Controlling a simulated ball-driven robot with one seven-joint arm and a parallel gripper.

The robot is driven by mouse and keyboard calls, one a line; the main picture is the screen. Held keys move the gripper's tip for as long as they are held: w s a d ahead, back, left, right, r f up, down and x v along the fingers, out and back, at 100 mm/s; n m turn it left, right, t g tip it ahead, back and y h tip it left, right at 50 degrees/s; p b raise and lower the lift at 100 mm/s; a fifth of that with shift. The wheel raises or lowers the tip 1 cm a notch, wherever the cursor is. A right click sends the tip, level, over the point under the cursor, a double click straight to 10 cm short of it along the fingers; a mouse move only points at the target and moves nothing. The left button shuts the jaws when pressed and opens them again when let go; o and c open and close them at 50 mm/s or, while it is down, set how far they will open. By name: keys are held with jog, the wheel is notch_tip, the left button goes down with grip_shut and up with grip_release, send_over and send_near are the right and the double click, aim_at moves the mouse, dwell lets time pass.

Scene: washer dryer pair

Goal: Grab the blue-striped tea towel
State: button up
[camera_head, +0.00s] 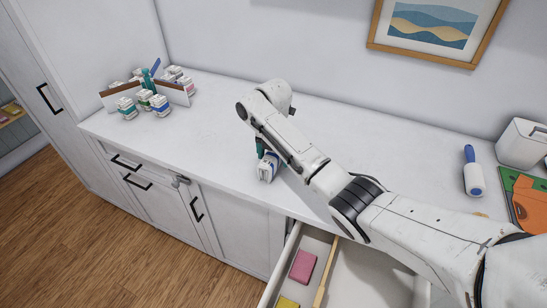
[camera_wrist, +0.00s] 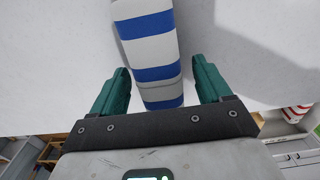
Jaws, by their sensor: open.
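The blue-striped tea towel (camera_head: 267,169) is a small white bundle with blue bands on the countertop, partly hidden by my arm. In the wrist view the towel (camera_wrist: 150,28) runs from the top edge down between my fingers, with broad blue and white bands. My gripper (camera_wrist: 161,72) has its two teal fingers apart, one on each side of the towel's near end. Gaps show between the fingers and the cloth. In the head view my gripper (camera_head: 260,147) is mostly hidden behind my wrist, right at the towel.
An open drawer below holds a pink block (camera_head: 302,266) and a yellow one (camera_head: 288,303). Several small white containers (camera_head: 160,105) stand at the left. A blue-handled roller (camera_head: 473,172) and a white bin (camera_head: 521,143) are at the right.

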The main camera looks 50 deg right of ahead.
jog(key=c, duration=1.1)
jog(key=shift+o, duration=0.2)
jog(key=shift+r, duration=0.15)
